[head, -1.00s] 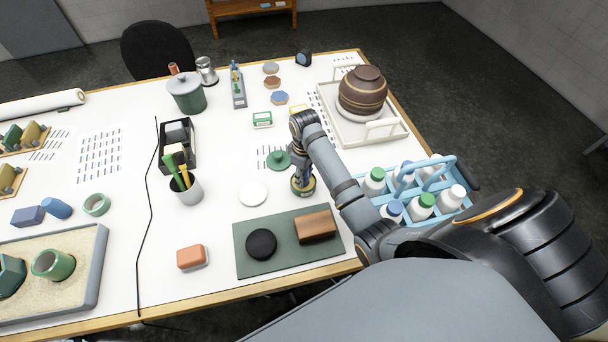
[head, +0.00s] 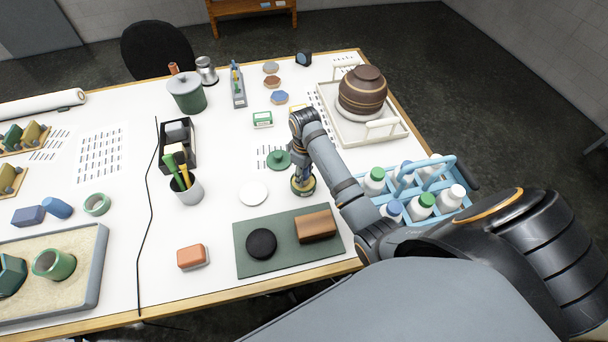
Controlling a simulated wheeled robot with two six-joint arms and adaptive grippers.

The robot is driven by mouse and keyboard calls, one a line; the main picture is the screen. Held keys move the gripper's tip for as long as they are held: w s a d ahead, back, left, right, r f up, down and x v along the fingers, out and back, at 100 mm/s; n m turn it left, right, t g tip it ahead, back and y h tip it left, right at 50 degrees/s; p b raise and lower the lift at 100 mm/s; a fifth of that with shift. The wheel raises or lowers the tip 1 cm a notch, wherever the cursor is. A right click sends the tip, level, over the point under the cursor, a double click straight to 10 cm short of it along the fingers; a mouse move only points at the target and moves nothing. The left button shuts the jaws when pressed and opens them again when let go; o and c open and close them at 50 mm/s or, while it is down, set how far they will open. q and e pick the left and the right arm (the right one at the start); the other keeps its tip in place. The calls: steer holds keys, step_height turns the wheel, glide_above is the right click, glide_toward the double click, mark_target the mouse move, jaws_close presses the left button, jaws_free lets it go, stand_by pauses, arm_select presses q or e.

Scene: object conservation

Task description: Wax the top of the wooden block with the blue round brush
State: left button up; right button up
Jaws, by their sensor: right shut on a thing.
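The wooden block (head: 316,227) lies on the right part of a dark green mat (head: 288,262) at the table's front edge. My right gripper (head: 301,170) points down behind the block, over a small round open tin (head: 304,190) with a yellowish rim. It is shut on a slim thing with a blue part, which I take as the blue round brush; its lower end is at the tin, and the fingers and wrist hide most of it. I cannot tell how deep it sits in the tin. My left gripper is not in view.
A black round object (head: 261,243) lies on the mat left of the block. A white disc (head: 252,193) and a green lid (head: 278,160) lie near the tin. A blue bottle carrier (head: 440,214) stands right, under my right forearm. An orange block (head: 192,257) lies left of the mat.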

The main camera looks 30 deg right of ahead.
steer(key=shift+r, duration=3.1)
steer(key=shift+f, duration=0.1)
